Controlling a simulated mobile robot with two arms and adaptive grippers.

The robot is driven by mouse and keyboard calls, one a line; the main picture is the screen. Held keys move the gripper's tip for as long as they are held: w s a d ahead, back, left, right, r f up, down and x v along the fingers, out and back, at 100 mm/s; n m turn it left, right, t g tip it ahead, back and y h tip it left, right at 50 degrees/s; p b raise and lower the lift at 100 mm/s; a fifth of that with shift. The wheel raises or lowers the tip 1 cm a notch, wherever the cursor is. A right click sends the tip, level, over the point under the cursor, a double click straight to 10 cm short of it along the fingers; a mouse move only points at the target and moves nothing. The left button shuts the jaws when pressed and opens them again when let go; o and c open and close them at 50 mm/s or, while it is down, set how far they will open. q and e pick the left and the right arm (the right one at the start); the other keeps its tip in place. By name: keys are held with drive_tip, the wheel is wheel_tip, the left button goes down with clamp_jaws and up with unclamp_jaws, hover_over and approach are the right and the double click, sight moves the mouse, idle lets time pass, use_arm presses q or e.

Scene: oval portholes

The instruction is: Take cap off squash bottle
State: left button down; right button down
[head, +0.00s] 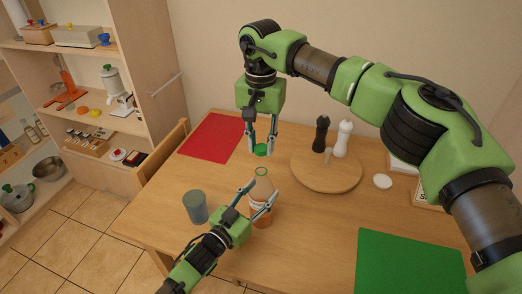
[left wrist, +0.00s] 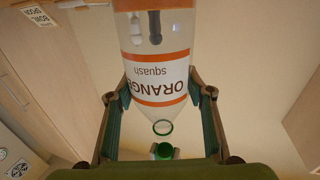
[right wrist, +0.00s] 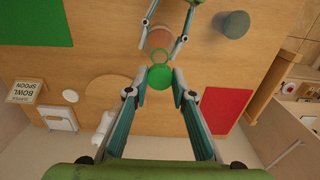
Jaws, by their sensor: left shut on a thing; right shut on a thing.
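The squash bottle (head: 260,186) stands upright on the wooden table, clear-walled with a white "ORANGE squash" label that shows in the left wrist view (left wrist: 160,75). My left gripper (head: 258,196) is shut on its body, one finger on each side. The green cap (head: 261,150) is off the bottle, above its open green-rimmed neck, with a gap between them. My right gripper (head: 262,144) is shut on the cap from above. In the right wrist view the cap (right wrist: 160,77) sits between the fingertips.
A grey-blue cup (head: 195,207) stands left of the bottle. A round wooden board (head: 325,175) with a black mill (head: 320,135) and a white mill (head: 343,139) is to the right. A red mat (head: 210,137) lies at back left, a green mat (head: 410,265) at front right.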

use_arm(q)
drive_tip(key=c, duration=1)
unclamp_jaws()
drive_tip(key=shift+o, duration=0.2)
